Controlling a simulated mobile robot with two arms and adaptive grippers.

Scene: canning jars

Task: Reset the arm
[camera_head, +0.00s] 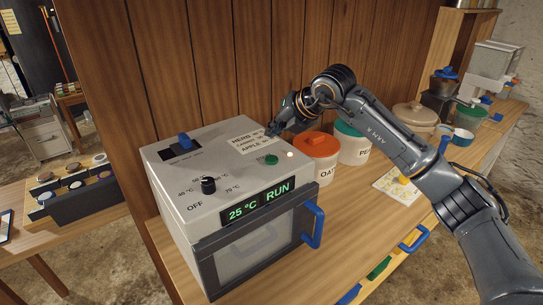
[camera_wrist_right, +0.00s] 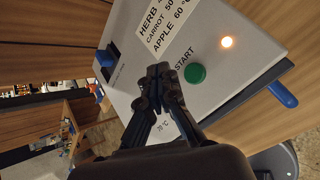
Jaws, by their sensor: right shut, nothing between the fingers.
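My right gripper (camera_head: 273,129) is above the back right of the white drying machine (camera_head: 170,190), over its label "HERB, CARROT, APPLE" (camera_head: 248,142). In the right wrist view its fingers (camera_wrist_right: 160,72) are together, with nothing between them, in front of the machine's top panel (camera_wrist_right: 195,95). The green START button (camera_head: 271,159) is apart from the fingertips, and shows in the wrist view (camera_wrist_right: 195,73). A small light (camera_head: 290,154) beside it glows. The display (camera_head: 258,202) reads 25 °C and RUN. My left gripper is out of view.
The black dial (camera_head: 208,185) and a blue switch (camera_head: 185,141) are on the machine's top. Its door has a blue handle (camera_head: 313,226). An orange-lidded jar (camera_head: 317,147) and a green-lidded jar (camera_head: 353,143) stand right of it. A wooden wall (camera_head: 200,70) rises behind.

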